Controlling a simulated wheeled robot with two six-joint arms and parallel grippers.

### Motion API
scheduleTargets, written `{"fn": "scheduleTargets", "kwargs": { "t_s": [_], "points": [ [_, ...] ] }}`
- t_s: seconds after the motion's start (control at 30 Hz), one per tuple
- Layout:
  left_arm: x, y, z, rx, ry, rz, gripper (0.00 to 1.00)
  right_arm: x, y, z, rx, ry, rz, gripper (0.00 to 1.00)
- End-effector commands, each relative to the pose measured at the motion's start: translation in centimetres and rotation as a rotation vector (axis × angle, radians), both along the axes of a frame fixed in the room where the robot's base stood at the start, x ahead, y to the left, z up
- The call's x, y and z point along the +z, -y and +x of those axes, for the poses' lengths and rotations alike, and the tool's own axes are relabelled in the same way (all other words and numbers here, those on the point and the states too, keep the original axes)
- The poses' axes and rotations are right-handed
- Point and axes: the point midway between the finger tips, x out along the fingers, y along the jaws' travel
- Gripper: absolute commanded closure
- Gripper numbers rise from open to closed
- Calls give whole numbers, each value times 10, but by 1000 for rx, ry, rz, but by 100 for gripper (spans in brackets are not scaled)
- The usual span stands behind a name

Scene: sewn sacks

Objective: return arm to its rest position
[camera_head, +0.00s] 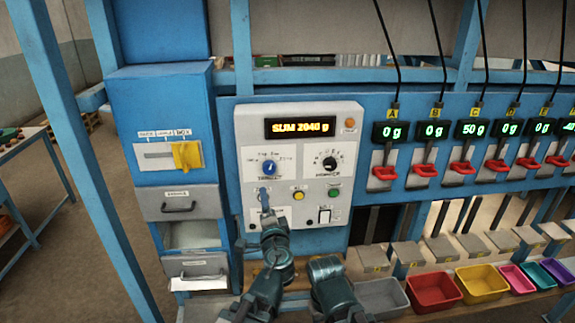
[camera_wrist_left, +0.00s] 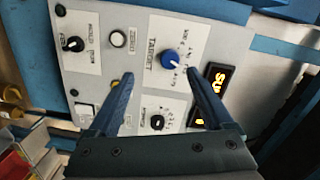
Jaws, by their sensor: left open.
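My left gripper (camera_head: 264,197) is in front of the lower left of the white control panel (camera_head: 240,135) in the head view. In the left wrist view the two blue fingers of my left gripper (camera_wrist_left: 158,77) are spread apart with nothing held between them. The panel (camera_wrist_left: 130,60) fills the area behind them, with a blue TARGET knob (camera_wrist_left: 170,57) beyond the fingertips. A black knob (camera_wrist_left: 157,122) shows between the fingers. Whether a finger touches the panel I cannot tell. My right gripper is not visible.
The panel's display (camera_head: 300,127) reads 2040 g. A blue cabinet (camera_head: 160,100) with a yellow handle (camera_head: 187,155) and drawers stands left. A blue post (camera_head: 75,140) rises at the left.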

Motion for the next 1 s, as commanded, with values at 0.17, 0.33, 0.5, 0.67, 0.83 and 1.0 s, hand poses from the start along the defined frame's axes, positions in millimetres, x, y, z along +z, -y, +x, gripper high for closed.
{"fn": "scheduleTargets", "kwargs": {
  "t_s": [0.17, 0.33, 0.5, 0.67, 0.83, 1.0],
  "points": [
    [-114, -31, -27, 237, -176, -266, 15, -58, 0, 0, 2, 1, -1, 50],
    [-227, -32, -77, 448, -458, -508, 15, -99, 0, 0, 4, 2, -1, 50],
    [-316, -1, -139, 585, -786, -680, 15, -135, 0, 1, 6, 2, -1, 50],
    [-360, 32, -190, 642, -1051, -771, 15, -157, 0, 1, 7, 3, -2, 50],
    [-374, 52, -220, 658, -1207, -809, 15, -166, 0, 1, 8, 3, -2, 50],
    [-374, 56, -226, 660, -1240, -816, 15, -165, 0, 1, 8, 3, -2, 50]
  ]
}}
